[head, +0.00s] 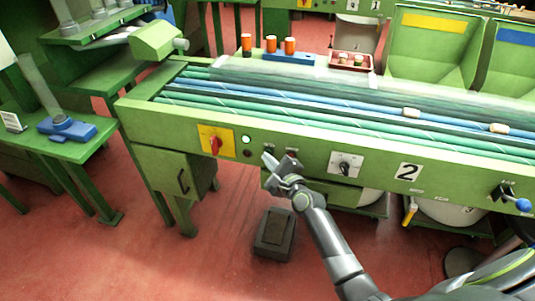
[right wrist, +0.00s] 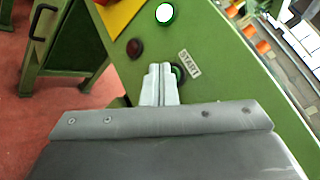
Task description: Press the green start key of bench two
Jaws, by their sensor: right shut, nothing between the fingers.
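The green start key (right wrist: 178,72) shows in the right wrist view beside the START label (right wrist: 190,63) on the green front panel of bench two. The fingers cover part of it. My right gripper (right wrist: 160,68) is shut and empty, its tips right at the key. I cannot tell whether they touch it. My left gripper is not in view.
A dark red button (right wrist: 134,48) and a lit white lamp (right wrist: 164,14) are close by on the panel. A red rotary switch on a yellow plate (head: 215,140) is farther left. A black rotary switch (head: 345,164) is to the right. A dark pedal box (head: 274,234) stands below.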

